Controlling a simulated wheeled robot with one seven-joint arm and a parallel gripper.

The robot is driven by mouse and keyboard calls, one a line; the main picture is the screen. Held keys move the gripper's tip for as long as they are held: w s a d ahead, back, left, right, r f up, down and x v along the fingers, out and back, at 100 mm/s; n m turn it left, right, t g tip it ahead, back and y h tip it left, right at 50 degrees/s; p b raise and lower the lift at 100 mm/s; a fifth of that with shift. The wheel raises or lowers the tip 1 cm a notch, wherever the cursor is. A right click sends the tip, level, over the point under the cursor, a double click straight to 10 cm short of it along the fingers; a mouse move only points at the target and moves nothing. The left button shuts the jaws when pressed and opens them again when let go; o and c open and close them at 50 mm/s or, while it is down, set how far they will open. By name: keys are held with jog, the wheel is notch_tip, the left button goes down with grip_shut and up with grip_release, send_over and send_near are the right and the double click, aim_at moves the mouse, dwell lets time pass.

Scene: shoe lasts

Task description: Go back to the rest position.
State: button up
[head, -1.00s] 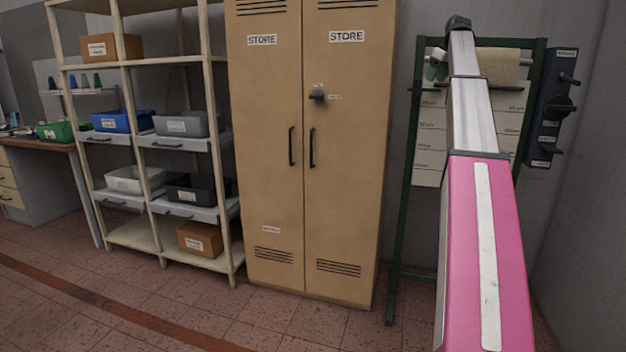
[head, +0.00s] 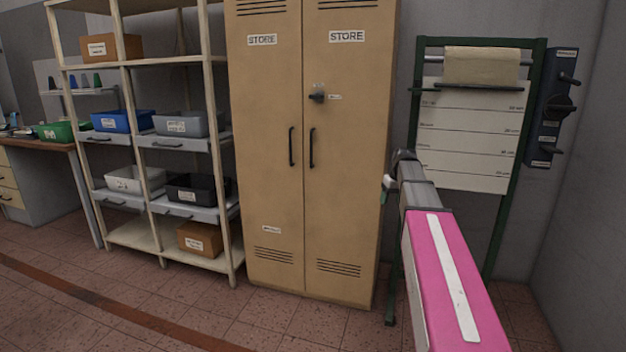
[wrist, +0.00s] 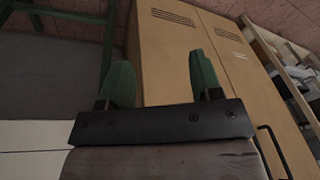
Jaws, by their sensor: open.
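My gripper (wrist: 162,82) shows in the wrist view with its two green fingers spread apart and nothing between them. In the head view my pink and grey arm reaches up from the lower right, and its end is in front of the gap between the tan store cabinet (head: 345,200) and the paper stand. Only a small part of the gripper shows there, at the left of the wrist. The cabinet also shows behind the fingers in the wrist view (wrist: 165,60). Both cabinet doors look shut.
A green stand (head: 509,215) holds a paper roll (head: 480,66) and a marked white sheet (head: 470,135). A shelf rack (head: 233,240) with several bins stands left of the cabinet. The floor in front is clear.

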jog(key=s+a+f+m, duration=0.1)
jog(key=s+a+f, duration=0.2)
jog(key=s+f, duration=0.5)
jog(key=s+a+f+g+h, duration=0.1)
jog(key=s+a+f, duration=0.3)
jog(key=s+f, duration=0.5)
jog(key=s+a+f+m, duration=0.1)
jog(key=s+a+f, duration=0.3)
jog(key=s+f, duration=0.5)
jog(key=shift+s+f+m+g+h, duration=0.2)
jog(key=shift+s+m+g+h, duration=0.1)
jog(key=shift+s, duration=0.8)
jog(key=shift+a, duration=0.1)
